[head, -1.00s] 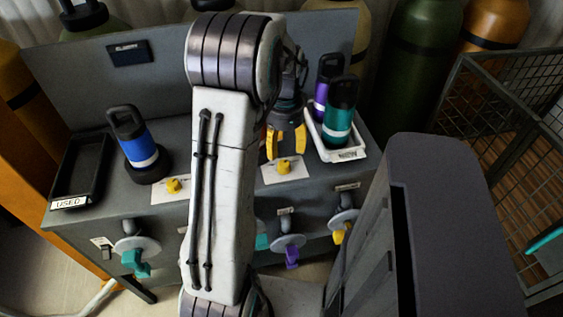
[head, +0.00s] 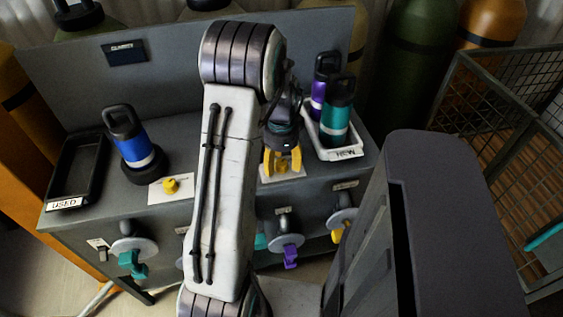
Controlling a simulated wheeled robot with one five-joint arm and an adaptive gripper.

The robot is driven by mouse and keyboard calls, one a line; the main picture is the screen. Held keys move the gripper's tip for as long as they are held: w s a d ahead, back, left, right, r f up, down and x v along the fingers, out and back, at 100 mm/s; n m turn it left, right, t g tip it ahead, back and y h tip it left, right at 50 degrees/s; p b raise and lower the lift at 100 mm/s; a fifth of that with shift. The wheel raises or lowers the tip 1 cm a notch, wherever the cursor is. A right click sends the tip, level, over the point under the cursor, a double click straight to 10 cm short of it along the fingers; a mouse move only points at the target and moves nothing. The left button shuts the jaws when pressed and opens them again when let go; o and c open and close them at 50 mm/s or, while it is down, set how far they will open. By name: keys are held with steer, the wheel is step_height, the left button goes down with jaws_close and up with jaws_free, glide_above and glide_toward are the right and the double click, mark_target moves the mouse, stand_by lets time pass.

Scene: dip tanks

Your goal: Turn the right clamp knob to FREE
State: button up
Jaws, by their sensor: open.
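The right clamp knob (head: 283,164) is a small yellow knob on a white plate (head: 282,177) on the grey bench top. My gripper (head: 282,160) points down over it with its yellow fingers open. One finger shows on each side of the knob. The fingers partly hide the knob and plate; I cannot tell whether they touch it. The plate's marks and the knob's setting are too small to read. The left clamp knob (head: 171,185), also yellow, sits on its own white plate beside a blue bottle in a dark round holder.
The white NEW tray (head: 345,153) holds a teal bottle (head: 336,112) and a purple bottle (head: 317,95), close right of my gripper. The blue bottle (head: 134,145) and the empty black USED tray (head: 74,172) are at left. Several coloured valve handles line the bench front. A wire cage stands right.

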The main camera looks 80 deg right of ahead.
steer(key=shift+c, duration=0.4)
jaws_close()
